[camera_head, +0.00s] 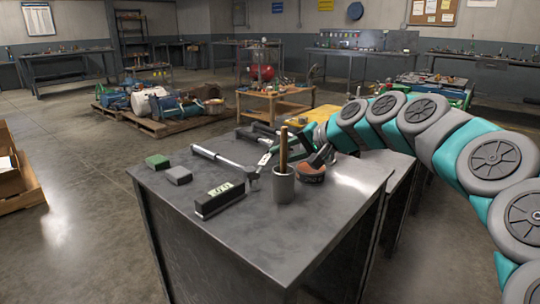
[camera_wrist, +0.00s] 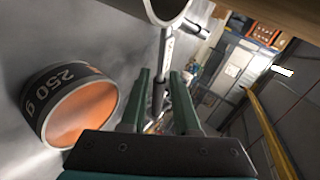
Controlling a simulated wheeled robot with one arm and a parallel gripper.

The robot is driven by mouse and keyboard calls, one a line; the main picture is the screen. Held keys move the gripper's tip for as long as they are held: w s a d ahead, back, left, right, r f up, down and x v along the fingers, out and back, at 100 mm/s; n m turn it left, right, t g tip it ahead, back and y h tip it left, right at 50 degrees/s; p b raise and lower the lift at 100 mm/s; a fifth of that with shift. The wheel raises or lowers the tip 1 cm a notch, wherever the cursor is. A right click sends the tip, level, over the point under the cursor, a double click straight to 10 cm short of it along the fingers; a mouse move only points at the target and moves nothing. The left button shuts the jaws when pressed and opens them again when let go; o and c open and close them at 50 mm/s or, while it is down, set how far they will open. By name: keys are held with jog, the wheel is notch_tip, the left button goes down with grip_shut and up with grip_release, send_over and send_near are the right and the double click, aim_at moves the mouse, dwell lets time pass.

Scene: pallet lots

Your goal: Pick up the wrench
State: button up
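A grey cup (camera_head: 283,187) with a wooden stick and an orange-and-black tin (camera_head: 311,174) stand close to my gripper. A black box with a display (camera_head: 219,200), a grey block (camera_head: 178,175) and a green block (camera_head: 157,161) are farther left. The table's front is clear.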

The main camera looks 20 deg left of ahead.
aim_at(269, 158)
jog(key=x, duration=0.4)
jog(key=shift+r, duration=0.1)
grip_shut()
dwell(1.3)
